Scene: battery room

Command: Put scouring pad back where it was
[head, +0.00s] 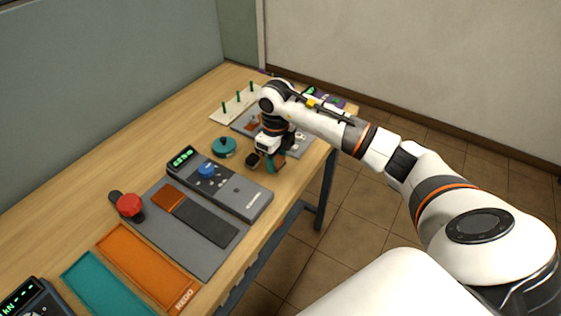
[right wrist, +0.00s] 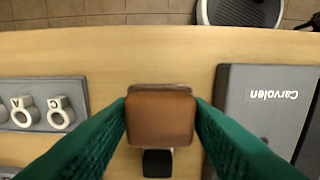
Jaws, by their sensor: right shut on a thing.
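My right gripper (head: 273,165) is over the table near its front edge, between the grey meter and the grey board. In the right wrist view its teal fingers (right wrist: 160,118) are shut on a rust-brown block (right wrist: 160,120), which looks like the scouring pad. The block's brown face is toward the camera, with a paler edge behind it. In the head view the fingers mostly hide it. I cannot tell whether it touches the table. My left gripper is not in view.
A small black block (right wrist: 157,163) lies close by. The grey meter (head: 222,187) and the grey board (head: 298,142) flank the gripper. A teal round pot (head: 224,147) stands behind. A grey mat (head: 206,266), orange tray (head: 147,268) and teal tray (head: 106,291) lie nearer me.

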